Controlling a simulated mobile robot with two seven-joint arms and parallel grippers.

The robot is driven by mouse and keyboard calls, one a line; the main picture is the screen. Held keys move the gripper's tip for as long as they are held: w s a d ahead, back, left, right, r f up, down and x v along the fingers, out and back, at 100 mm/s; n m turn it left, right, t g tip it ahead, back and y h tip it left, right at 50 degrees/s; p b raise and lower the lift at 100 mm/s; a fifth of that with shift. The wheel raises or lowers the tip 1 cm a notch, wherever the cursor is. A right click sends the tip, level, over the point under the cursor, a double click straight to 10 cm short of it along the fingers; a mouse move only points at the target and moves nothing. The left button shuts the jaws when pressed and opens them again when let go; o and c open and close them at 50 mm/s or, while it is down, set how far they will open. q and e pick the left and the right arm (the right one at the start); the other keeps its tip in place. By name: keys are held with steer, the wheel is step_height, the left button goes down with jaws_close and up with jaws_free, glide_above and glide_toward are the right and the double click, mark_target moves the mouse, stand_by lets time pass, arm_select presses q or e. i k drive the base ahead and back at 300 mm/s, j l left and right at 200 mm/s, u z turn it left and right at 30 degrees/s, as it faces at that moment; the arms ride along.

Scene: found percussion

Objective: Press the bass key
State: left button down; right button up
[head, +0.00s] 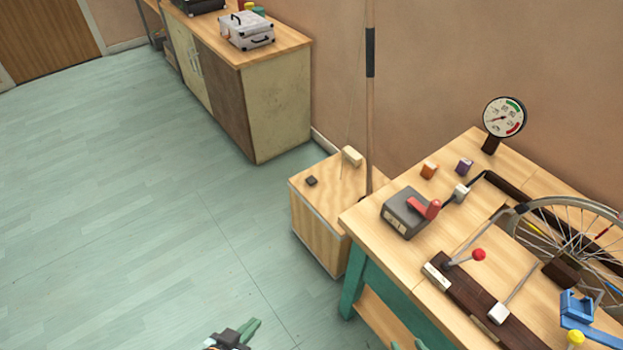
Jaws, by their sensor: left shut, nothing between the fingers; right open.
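A wooden box (320,222) stands on the floor at the left end of the workbench, with a tall pole and a thin string rising from it, like a box bass. A small dark key-like block (311,181) sits on the left of its top; I take it for the bass key. A cream block (352,156) stands at the back of the top. My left gripper (252,328) is shut and empty at the bottom edge, over the floor, well apart from the box. My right gripper (408,346) is open; only its green tips show at the bottom edge by the bench.
The workbench (488,153) at right holds a grey box with a red lever (403,214), a gauge (504,117), a bicycle wheel (572,235) and a red-knobbed lever (478,254). A cabinet (270,105) stands behind. The floor left of the box is clear.

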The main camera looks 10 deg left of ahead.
mark_target(310, 180)
steer(key=i+j+z, duration=0.15)
steer(key=j, duration=0.25)
steer(key=i+j+z, duration=0.1)
steer(key=i+j, duration=0.15)
steer(key=j, duration=0.15)
steer(key=i+j+z, duration=0.15)
steer(key=j, duration=0.25)
steer(key=i+j+z, duration=0.1)
steer(key=j, duration=0.35)
steer(key=i+j+z, duration=0.15)
steer(key=j, duration=0.3)
steer(key=i+j+z, duration=0.1)
steer(key=j, duration=0.35)
steer(key=i+j+z, duration=0.15)
steer(key=j, duration=0.35)
steer(key=i+l, duration=0.45)
